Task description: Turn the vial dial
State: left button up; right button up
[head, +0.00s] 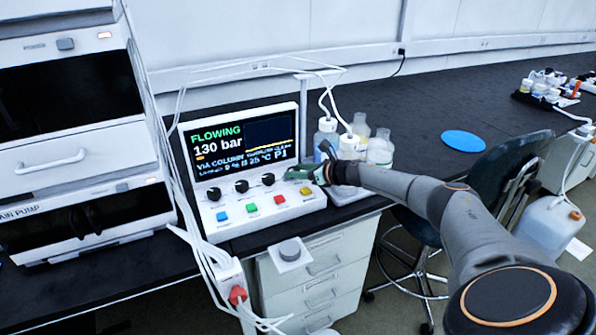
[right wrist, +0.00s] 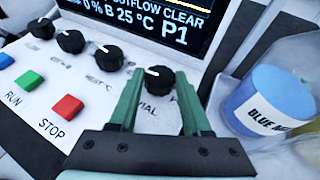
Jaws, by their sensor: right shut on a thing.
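The vial dial (right wrist: 155,90) is a black knob with a white pointer line, on the white sloped panel of the control unit (head: 262,217). In the right wrist view its pointer leans up and left, and part of the label "VIAL" shows below it. My right gripper (right wrist: 157,82) has its green fingers on both sides of this dial and is shut on it. In the head view my right gripper (head: 306,173) covers the dial. The screen (head: 240,145) reads "FLOWING", "130 bar" and "P1". My left gripper is not in view.
Three other black dials (head: 241,186) stand in a row left of the gripper, above blue, green, red (head: 279,199) and yellow buttons. The bench is clear around a blue disc (head: 463,141).

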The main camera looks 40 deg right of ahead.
grip_shut()
